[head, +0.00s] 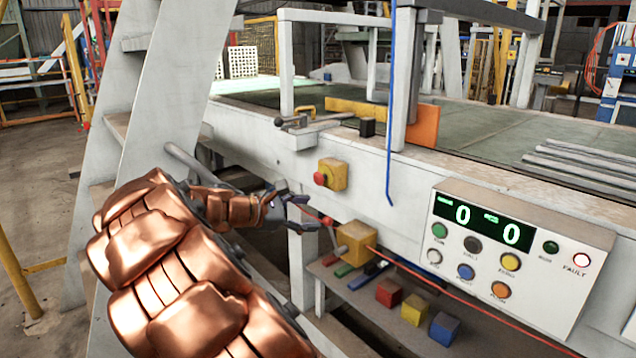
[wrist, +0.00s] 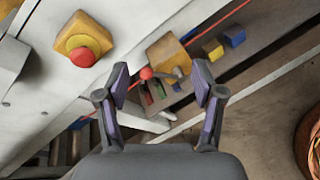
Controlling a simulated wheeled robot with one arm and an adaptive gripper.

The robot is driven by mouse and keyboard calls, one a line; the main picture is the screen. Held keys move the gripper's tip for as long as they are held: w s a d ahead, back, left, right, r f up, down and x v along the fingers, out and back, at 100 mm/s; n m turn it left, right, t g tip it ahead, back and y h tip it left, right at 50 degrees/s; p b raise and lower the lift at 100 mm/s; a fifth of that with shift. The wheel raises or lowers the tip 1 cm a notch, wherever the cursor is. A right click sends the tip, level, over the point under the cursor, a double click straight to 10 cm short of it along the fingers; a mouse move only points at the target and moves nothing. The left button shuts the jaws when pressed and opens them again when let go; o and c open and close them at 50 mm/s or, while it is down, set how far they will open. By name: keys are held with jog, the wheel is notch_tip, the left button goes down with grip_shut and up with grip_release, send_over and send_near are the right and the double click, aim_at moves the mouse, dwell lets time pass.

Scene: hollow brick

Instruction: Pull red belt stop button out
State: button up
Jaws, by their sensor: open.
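A red mushroom button (head: 320,179) sits on a yellow box (head: 336,173) fixed to the pale machine side. In the wrist view the red button (wrist: 83,57) and its yellow box (wrist: 78,34) lie at the upper left, outside the fingers. My gripper (head: 304,212) is open and empty, below and slightly left of the button in the head view, apart from it. The two fingertips (wrist: 160,78) point away from the wrist camera, with a small red ball seen between them.
The red ball (head: 327,221) is by a second yellow box (head: 356,240) with a red cord. A control panel (head: 510,262) with two zero displays stands at right. Coloured blocks (head: 414,309) lie on a low shelf. A blue cord (head: 390,120) hangs beside a post.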

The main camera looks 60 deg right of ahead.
aim_at(316, 180)
jog(key=w+d+r+n+h, duration=0.1)
jog(key=w+d+n+h, duration=0.35)
jog(key=w+d, duration=0.4)
jog(key=shift+n+t, duration=0.4)
jog(key=shift+n, duration=0.15)
jog(key=shift+w+b+x, duration=0.15)
jog(key=shift+b+x, duration=0.2)
jog(key=shift+x, duration=1.5)
jog(key=shift+w+b+x, duration=0.1)
jog(key=shift+b+x, duration=0.2)
jog(key=shift+x, duration=1.55)
jog(key=shift+d+f, duration=0.1)
grip_shut()
